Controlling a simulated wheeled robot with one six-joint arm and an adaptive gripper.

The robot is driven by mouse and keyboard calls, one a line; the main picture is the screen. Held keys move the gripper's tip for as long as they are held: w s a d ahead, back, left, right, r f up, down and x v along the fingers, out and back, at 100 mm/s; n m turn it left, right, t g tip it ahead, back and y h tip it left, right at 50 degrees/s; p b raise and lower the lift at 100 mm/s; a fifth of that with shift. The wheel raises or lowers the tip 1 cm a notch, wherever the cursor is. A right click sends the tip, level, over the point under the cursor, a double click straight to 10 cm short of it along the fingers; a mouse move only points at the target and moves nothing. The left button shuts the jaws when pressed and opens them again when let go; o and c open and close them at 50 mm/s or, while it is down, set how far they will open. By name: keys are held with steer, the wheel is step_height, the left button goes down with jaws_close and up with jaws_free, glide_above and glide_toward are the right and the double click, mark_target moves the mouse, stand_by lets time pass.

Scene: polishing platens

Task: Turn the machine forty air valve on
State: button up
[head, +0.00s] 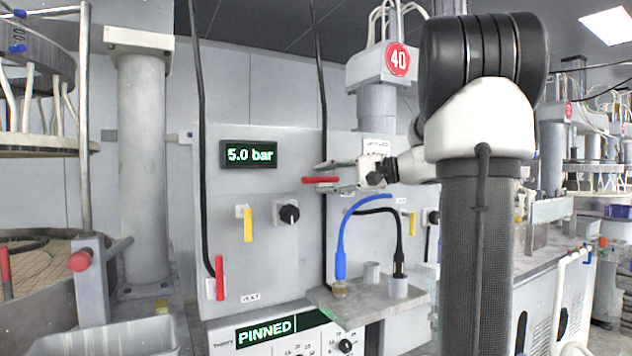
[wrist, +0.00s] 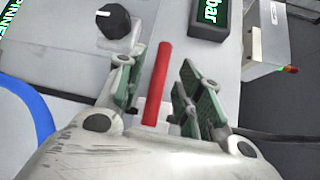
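A red lever handle (head: 320,180) lies level on the grey panel, right of and below a green "5.0 bar" display (head: 249,154). A round red "40" sign (head: 397,59) is on the machine head above and to the right. My gripper (head: 326,178) is at this handle, reaching in from the right. In the wrist view the red handle (wrist: 158,85) lies between my two green-padded fingers, with a gap on each side. The gripper is open and does not hold it. The handle's pivot is hidden.
Another red handle (head: 219,278) stands upright lower left on the panel. A yellow handle (head: 247,225) and black knob (head: 289,213) are below the display. A blue hose (head: 342,240) and black hose rise from a small shelf (head: 375,312) below my gripper.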

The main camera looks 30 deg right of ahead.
steer(key=shift+x, duration=1.45)
jaws_close()
